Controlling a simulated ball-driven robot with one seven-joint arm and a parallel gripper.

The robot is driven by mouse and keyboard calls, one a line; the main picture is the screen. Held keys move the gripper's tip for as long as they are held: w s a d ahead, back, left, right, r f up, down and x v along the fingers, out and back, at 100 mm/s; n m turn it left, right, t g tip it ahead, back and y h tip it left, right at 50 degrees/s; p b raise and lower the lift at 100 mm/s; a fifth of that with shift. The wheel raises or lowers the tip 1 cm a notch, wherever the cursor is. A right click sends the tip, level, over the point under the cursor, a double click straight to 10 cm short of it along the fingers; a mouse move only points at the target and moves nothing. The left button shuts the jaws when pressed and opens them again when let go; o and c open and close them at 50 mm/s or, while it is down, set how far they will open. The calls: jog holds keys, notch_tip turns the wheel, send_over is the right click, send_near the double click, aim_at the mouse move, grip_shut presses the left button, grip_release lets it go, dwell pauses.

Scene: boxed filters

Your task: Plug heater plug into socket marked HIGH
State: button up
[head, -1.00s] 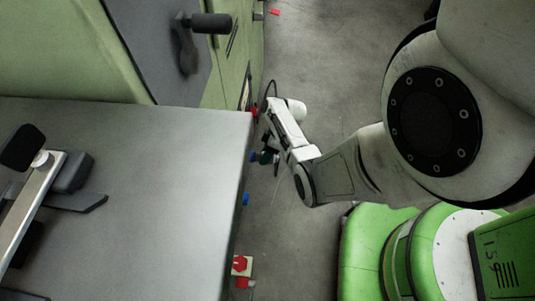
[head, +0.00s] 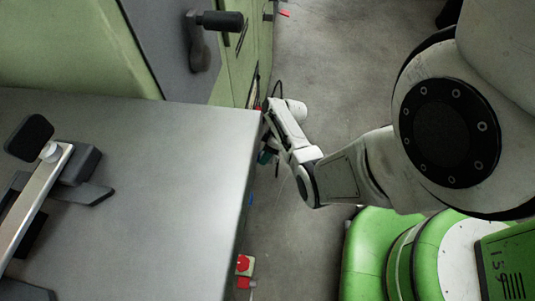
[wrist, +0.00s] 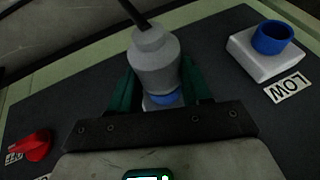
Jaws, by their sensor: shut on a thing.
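In the wrist view, a grey plug (wrist: 155,60) with a dark cable sits between the green fingers of my gripper (wrist: 158,84), which is shut on it. A blue ring (wrist: 165,98) and a bit of pale base show just below the plug; whether the plug is seated there I cannot tell. The socket marked LOW (wrist: 272,40), a blue ring on a white block, is at the upper right, apart from the gripper. No HIGH label is readable. In the head view my gripper (head: 266,152) is beside the bench's right side, its tip partly hidden.
A red knob (wrist: 37,144) is on the dark panel at the left of the wrist view. The grey bench top (head: 150,200) fills the left of the head view. A red button box (head: 244,265) is on its side. Bare floor lies between bench and base.

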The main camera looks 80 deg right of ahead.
jog(key=shift+w, duration=0.35)
jog(key=o, duration=1.2)
jog(key=shift+r, duration=0.1)
jog(key=p+v, duration=0.4)
jog(key=v, duration=0.6)
jog(key=shift+s+d+r, duration=0.2)
